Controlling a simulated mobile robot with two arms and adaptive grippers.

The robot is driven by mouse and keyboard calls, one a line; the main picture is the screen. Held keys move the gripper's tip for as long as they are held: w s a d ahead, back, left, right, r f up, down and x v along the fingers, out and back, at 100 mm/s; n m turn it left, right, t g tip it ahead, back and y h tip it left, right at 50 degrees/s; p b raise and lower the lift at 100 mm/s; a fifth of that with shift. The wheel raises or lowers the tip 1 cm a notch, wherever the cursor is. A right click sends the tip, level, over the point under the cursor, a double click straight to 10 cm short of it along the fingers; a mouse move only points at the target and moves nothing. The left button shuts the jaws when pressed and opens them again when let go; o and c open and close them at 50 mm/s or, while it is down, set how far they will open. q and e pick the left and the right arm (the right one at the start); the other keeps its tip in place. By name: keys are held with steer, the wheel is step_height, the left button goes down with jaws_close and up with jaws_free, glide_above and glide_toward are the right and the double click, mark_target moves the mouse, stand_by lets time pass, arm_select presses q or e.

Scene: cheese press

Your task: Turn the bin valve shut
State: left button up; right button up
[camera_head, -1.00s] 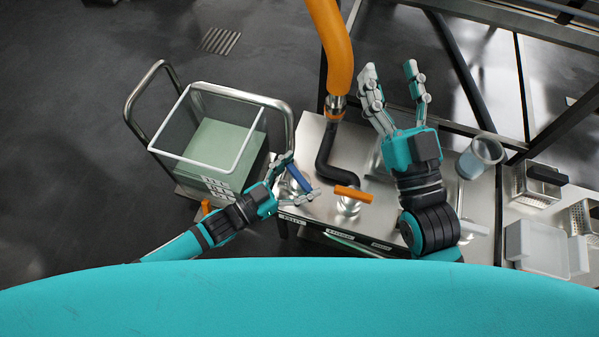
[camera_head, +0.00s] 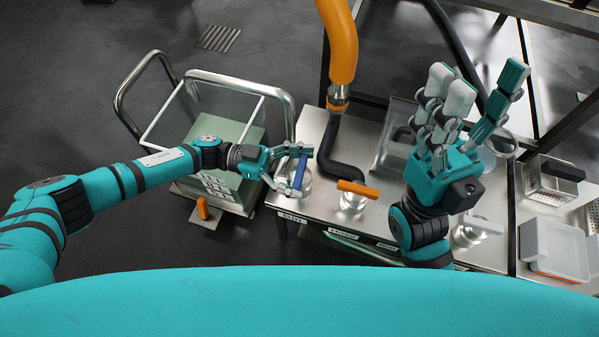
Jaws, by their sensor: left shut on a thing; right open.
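A valve with a blue handle (camera_head: 299,171) stands at the left end of the steel counter, beside the clear bin (camera_head: 263,118). My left gripper (camera_head: 303,170) is shut on the blue handle; its fingers hide part of it. A second valve with an orange handle (camera_head: 357,188) stands just to the right. A third valve with a pale handle (camera_head: 482,223) is farther right. My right gripper (camera_head: 482,98) is open and empty, raised above the counter, right of the orange-handled valve. The labels on the counter's front edge are too small to read surely.
The bin holds pale green contents and sits on a wheeled cart with metal rails (camera_head: 240,80). A small orange pedal or lever (camera_head: 202,208) is low on the cart. An orange hose (camera_head: 340,45) joins a black pipe (camera_head: 338,165). Trays (camera_head: 553,250) and a perforated box (camera_head: 550,181) lie right.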

mark_target(300, 171)
arm_select(q)
steer(key=shift+m+g+b, duration=0.35)
steer(key=shift+m+g, duration=0.15)
steer(key=shift+g, duration=0.3)
steer(key=shift+y, duration=0.3)
steer(key=o, duration=0.9)
steer(key=shift+o, duration=0.2)
step_height(300, 171, up, 10)
steer(key=shift+r, duration=0.1)
